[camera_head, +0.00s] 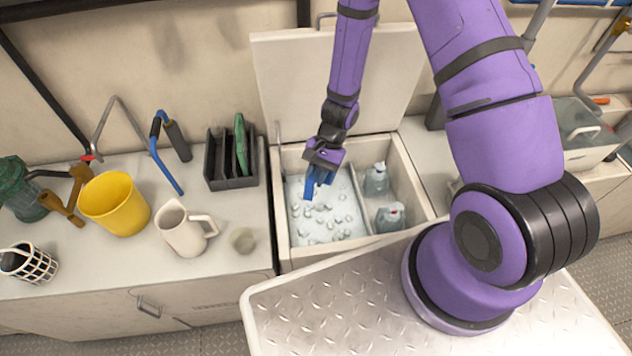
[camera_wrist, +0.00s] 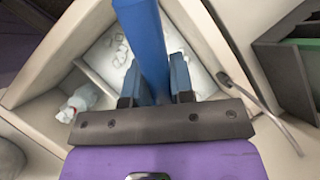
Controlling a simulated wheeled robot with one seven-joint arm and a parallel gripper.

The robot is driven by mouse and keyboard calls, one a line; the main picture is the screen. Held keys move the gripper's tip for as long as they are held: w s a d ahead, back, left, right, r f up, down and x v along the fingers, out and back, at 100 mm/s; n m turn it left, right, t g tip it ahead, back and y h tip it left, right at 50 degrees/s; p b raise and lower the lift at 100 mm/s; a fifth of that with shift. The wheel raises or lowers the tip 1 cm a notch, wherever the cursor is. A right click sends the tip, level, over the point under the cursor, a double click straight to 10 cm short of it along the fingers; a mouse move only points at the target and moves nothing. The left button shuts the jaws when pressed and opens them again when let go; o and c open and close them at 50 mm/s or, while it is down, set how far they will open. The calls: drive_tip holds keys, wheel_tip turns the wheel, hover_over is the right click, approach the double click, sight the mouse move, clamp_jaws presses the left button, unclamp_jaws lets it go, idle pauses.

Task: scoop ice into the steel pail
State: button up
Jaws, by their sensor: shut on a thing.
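My gripper (camera_head: 318,182) is inside the open ice chest (camera_head: 283,225), low over the left compartment. It is shut on a blue handle (camera_wrist: 143,40), which runs away from the jaws in the wrist view. The handle's far end and any scoop bowl cannot be made out. Loose ice cubes (camera_head: 325,225) lie in that compartment below and around the gripper; some also show in the wrist view (camera_wrist: 122,52). I cannot pick out a steel pail in either view; my arm hides part of the right side.
The chest's right compartment holds two pale jugs (camera_head: 390,217). The lid (camera_head: 290,75) stands open behind. On the left counter are a yellow bucket (camera_head: 115,205), a white pitcher (camera_head: 183,230), a small grey cup (camera_head: 243,240) and a black rack (camera_head: 222,172). A clear bin (camera_head: 582,130) is right.

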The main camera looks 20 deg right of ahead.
drive_tip(key=shift+r, duration=4.6)
drive_tip(key=shift+d, duration=0.1)
